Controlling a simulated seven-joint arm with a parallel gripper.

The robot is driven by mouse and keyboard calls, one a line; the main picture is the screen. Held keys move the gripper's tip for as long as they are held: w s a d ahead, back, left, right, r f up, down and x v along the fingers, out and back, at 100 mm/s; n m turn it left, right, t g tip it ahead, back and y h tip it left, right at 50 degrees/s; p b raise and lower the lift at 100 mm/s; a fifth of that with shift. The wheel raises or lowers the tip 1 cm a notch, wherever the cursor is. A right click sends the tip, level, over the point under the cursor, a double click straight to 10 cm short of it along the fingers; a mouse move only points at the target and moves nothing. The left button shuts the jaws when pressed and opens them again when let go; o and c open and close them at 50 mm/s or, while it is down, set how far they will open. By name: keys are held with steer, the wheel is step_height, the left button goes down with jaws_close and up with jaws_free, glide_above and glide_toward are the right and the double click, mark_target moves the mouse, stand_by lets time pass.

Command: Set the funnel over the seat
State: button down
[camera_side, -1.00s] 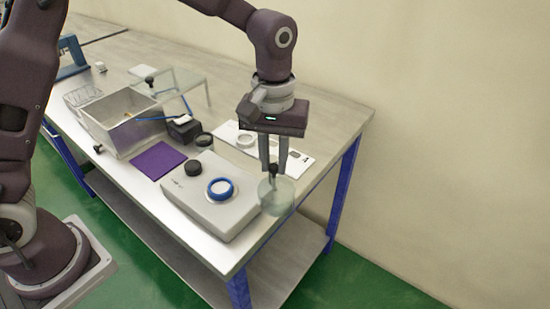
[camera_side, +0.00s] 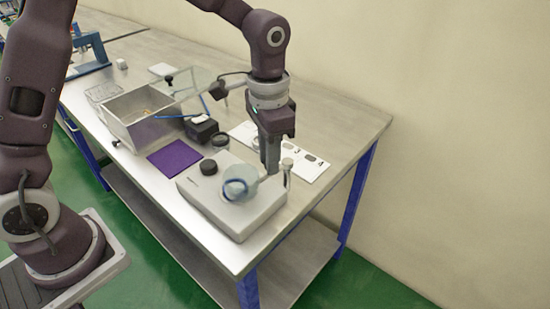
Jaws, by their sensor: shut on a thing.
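The clear, dome-like funnel (camera_side: 240,174) is in my gripper (camera_side: 270,170), which is shut on it by its dark knob. The funnel is tipped on its side, its knob toward the right, and it hangs left of the fingers. The seat, a blue ring (camera_side: 234,192) on top of the pale grey device, shows below and partly through the clear funnel. The funnel overlaps the seat in this view; I cannot tell whether they touch.
A black round knob (camera_side: 208,167) is on the device (camera_side: 215,208), left of the seat. A purple mat (camera_side: 174,159), an open metal box (camera_side: 136,130) with a raised clear lid and a black block (camera_side: 201,128) lie further back. A numbered white card (camera_side: 318,168) is at right.

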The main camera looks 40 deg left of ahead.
steer(key=shift+w+a+m, duration=0.15)
steer(key=shift+a+m, duration=0.3)
steer(key=shift+m, duration=0.55)
steer(key=shift+w+a+m, duration=0.15)
steer(key=shift+a+m, duration=0.25)
steer(key=shift+m, duration=0.6)
steer(key=c, duration=1.3)
jaws_free()
step_height(320, 180, up, 7)
steer(key=shift+s+r, duration=0.1)
steer(key=shift+r, duration=0.05)
steer(key=s+a+r+n+t, duration=0.2)
steer(key=s+a+r+n, duration=0.15)
steer(key=s+r, duration=0.4)
steer(key=s+a+f+n+t, duration=0.1)
steer(key=s+n, duration=0.1)
steer(key=s, duration=0.5)
steer(key=s+a+f+n+t, duration=0.1)
steer(key=s+a+n+t, duration=0.1)
steer(key=s, duration=0.5)
steer(key=shift+s+n+t, duration=0.3)
steer(key=shift+s+n, duration=0.1)
steer(key=shift+n, duration=0.35)
